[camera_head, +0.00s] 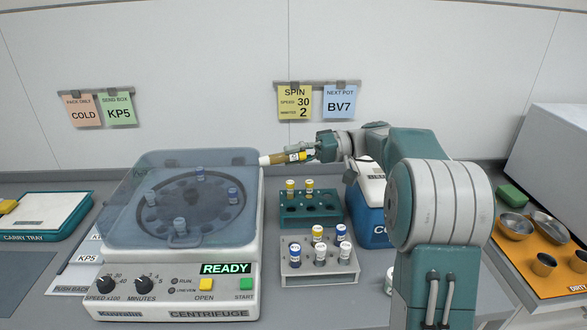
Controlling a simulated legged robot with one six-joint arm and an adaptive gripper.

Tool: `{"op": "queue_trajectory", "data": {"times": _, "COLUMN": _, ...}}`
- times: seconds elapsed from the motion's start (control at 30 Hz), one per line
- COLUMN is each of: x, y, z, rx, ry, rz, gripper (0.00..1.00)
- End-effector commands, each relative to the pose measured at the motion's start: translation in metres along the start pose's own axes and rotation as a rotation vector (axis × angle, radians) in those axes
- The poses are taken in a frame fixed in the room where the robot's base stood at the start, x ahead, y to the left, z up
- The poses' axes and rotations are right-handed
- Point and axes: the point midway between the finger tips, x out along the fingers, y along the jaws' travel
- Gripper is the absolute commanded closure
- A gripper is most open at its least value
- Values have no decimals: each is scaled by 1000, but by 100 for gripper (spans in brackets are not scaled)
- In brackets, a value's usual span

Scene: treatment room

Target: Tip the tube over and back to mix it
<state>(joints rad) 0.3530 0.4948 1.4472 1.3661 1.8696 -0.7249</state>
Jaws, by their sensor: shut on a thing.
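My gripper (325,147) reaches in from the right above the racks. It is shut on a tube (280,158). The tube lies nearly level, with its white end pointing left and down slightly. It has a brownish-yellow part and a label, and its right end is at the jaws. It is held in the air, near the right edge of the centrifuge lid and clear of the racks.
The centrifuge (225,283) has its clear lid down, tubes inside and a READY display. A green rack (320,221) and a grey rack (348,267) hold capped tubes below my gripper. A blue cooler box (368,215) stands right of them. An orange mat (545,276) carries metal bowls.

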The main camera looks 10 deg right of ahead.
Motion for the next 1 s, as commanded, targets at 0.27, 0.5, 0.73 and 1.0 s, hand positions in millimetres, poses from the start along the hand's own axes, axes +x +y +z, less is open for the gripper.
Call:
{"op": "queue_trajectory", "data": {"times": 0.27, "x": 2, "y": -2, "z": 0, "rx": -6, "ry": -92, "rz": 282, "gripper": 100}}
{"op": "queue_trajectory", "data": {"times": 0.5, "x": 1, "y": -2, "z": -1, "rx": -6, "ry": -175, "rz": 549, "gripper": 100}}
{"op": "queue_trajectory", "data": {"times": 0.73, "x": 2, "y": -2, "z": -1, "rx": -6, "ry": -253, "rz": 788, "gripper": 100}}
{"op": "queue_trajectory", "data": {"times": 1.0, "x": 2, "y": -1, "z": 0, "rx": -4, "ry": -341, "rz": 1055, "gripper": 100}}
